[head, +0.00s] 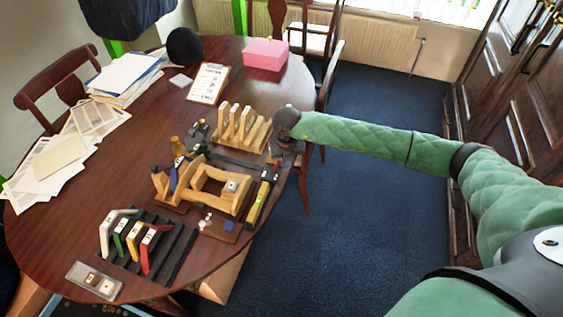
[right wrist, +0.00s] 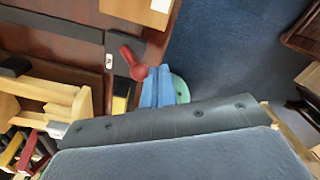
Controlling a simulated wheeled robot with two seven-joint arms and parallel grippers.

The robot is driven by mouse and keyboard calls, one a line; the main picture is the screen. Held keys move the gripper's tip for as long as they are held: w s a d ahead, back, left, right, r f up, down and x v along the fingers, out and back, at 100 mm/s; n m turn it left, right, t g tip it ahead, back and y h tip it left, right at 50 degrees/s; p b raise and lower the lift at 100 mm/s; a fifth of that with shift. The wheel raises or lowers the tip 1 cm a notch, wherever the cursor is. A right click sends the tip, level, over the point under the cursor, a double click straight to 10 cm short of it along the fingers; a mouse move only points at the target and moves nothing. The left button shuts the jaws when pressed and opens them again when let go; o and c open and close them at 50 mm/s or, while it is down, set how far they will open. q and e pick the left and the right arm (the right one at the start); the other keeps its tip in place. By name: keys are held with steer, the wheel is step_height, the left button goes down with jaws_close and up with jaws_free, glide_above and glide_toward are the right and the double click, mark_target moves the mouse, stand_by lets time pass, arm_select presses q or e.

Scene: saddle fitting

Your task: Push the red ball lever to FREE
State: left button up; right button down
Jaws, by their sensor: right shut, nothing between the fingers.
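The red ball lever (right wrist: 138,72) shows in the right wrist view, its short red arm running up and left from the ball over a dark bar (right wrist: 125,65). My right gripper (right wrist: 158,70) has two blue fingers close together, empty, just right of the ball. Whether they touch it I cannot tell. In the head view my right gripper (head: 286,158) is at the table's right edge, beside the wooden fixture (head: 215,188), and the arm partly hides that spot. No FREE marking is readable. My left gripper is not in view.
The wooden table (head: 110,190) also carries a rack of upright wooden pieces (head: 240,130), a yellow bar (head: 257,205), a black stand with coloured handles (head: 170,250), a clipboard (head: 208,84) and a pink box (head: 265,54). Open blue carpet (head: 360,210) lies right of the table.

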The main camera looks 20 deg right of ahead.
mark_target(277, 164)
steer(key=shift+w+a+f+b, duration=0.1)
steer(key=shift+w+a+b, duration=0.3)
steer(key=shift+a, duration=0.3)
steer(key=shift+w+a+f+b, duration=0.1)
steer(key=shift+w+a+b, duration=0.2)
steer(key=shift+a, duration=0.4)
steer(key=shift+w+a, duration=0.1)
steer(key=shift+w, duration=0.15)
steer(key=shift+r, duration=0.1)
steer(key=shift+s+d, duration=0.25)
steer(key=shift+d, duration=0.3)
steer(key=shift+r, duration=0.1)
steer(key=shift+r, duration=0.1)
steer(key=shift+r+p, duration=0.9)
steer(key=shift+r, duration=2.5)
